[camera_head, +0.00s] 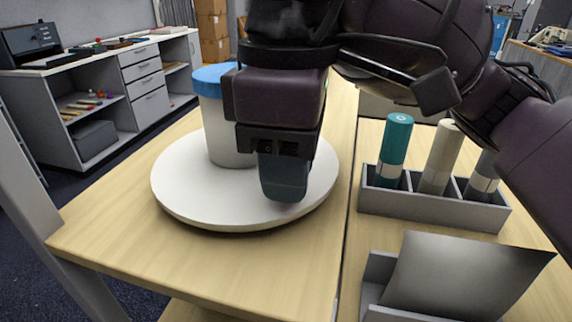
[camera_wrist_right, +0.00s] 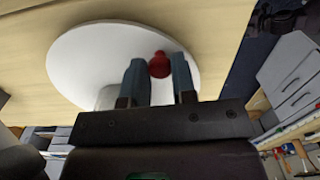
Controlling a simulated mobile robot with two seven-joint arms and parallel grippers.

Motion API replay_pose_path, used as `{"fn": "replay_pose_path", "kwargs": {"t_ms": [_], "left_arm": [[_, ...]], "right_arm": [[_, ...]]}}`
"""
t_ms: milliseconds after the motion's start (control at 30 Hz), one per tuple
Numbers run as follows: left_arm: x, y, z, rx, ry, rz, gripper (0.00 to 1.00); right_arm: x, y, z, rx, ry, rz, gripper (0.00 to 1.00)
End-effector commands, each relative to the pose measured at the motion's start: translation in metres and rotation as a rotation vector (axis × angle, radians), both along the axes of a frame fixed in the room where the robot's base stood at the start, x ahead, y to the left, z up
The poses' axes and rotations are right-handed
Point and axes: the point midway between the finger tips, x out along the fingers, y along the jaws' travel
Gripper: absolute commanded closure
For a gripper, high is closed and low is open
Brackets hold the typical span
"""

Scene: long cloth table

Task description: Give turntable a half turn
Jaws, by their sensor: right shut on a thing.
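The white round turntable (camera_head: 175,192) lies on the wooden table, and it also fills the upper part of the right wrist view (camera_wrist_right: 85,55). A white canister with a blue lid (camera_head: 216,118) stands on it, left of my right gripper. My right gripper (camera_head: 284,192) points down over the front right part of the disc. In the right wrist view, its two fingers (camera_wrist_right: 158,64) stand on either side of a red knob (camera_wrist_right: 159,67) on the disc and are shut on it. The knob is hidden behind the gripper in the head view. My left gripper is not in view.
Right of the turntable, a grey rack (camera_head: 430,210) holds a teal tube (camera_head: 394,150), a beige tube (camera_head: 440,158) and a third one partly behind my arm. A grey sheet-like holder (camera_head: 460,278) stands in front of it. The table front left is clear.

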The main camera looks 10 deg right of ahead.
Motion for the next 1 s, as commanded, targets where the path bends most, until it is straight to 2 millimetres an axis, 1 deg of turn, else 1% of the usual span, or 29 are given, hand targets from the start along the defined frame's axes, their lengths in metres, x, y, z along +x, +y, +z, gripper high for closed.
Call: {"fn": "replay_pose_path", "kwargs": {"t_ms": [567, 600, 733, 767, 1000], "left_arm": [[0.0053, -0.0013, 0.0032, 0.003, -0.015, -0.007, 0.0], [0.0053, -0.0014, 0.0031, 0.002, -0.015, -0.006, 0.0], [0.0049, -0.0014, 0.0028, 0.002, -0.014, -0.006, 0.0], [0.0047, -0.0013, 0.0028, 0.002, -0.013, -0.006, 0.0], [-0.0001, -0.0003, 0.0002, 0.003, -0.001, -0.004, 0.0]], "right_arm": [[0.0006, -0.0001, 0.003, 0.003, -0.007, 0.013, 1.0], [0.0005, 0.0, 0.003, 0.003, -0.007, 0.013, 0.72], [0.0004, -0.0001, 0.0024, 0.002, -0.005, 0.013, 0.52], [0.0004, -0.0001, 0.0021, 0.002, -0.004, 0.014, 0.5], [0.0003, 0.0, 0.0012, 0.001, -0.003, 0.015, 0.5]]}}
